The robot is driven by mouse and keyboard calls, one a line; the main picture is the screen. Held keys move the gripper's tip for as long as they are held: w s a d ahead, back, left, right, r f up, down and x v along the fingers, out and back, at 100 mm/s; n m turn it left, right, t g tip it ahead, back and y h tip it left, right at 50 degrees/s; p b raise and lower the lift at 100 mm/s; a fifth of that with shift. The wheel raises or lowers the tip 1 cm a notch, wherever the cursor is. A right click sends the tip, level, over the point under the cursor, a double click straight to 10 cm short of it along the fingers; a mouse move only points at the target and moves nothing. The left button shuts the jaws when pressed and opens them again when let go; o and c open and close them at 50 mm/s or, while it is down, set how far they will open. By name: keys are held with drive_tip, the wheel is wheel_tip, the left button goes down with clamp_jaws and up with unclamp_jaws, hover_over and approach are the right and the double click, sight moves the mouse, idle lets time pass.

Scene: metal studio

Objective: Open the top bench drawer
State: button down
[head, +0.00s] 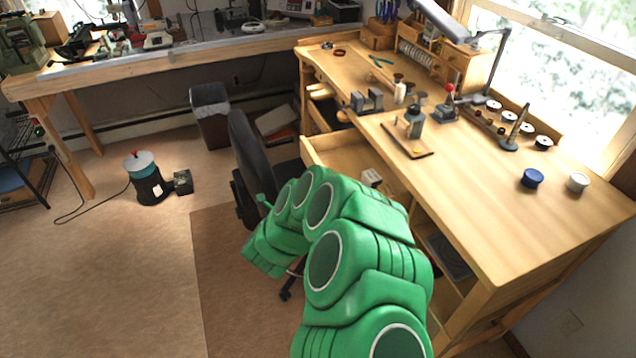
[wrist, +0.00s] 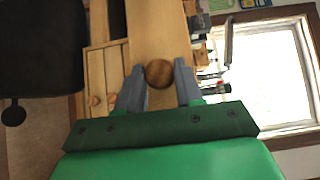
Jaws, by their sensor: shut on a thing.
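The workbench (head: 470,180) stands at the right in the head view. Its top drawer (head: 335,148) is pulled out from under the benchtop. Part of its inside shows, with a small pale thing (head: 371,177) near my arm. My green arm covers much of the drawer's front side and hides my gripper in the head view. In the wrist view, my gripper (wrist: 159,82) has its two grey fingers on either side of a round wooden knob (wrist: 158,73) on a light wood front (wrist: 158,30), shut on it.
A black chair (head: 250,150) stands left of the drawer, close to my arm. Smaller drawers with knobs (wrist: 104,75) show beside the front in the wrist view. Open floor (head: 130,260) lies left.

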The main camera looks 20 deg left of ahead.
drive_tip(key=shift+s+a+f, duration=0.1)
drive_tip(key=shift+s+a, duration=0.45)
drive_tip(key=shift+s, duration=0.05)
drive_tip(key=c, duration=0.8)
unclamp_jaws()
drive_tip(key=shift+o, duration=0.2)
drive_tip(key=shift+s, duration=0.1)
drive_tip(key=s, duration=0.7)
drive_tip(key=shift+s, duration=0.25)
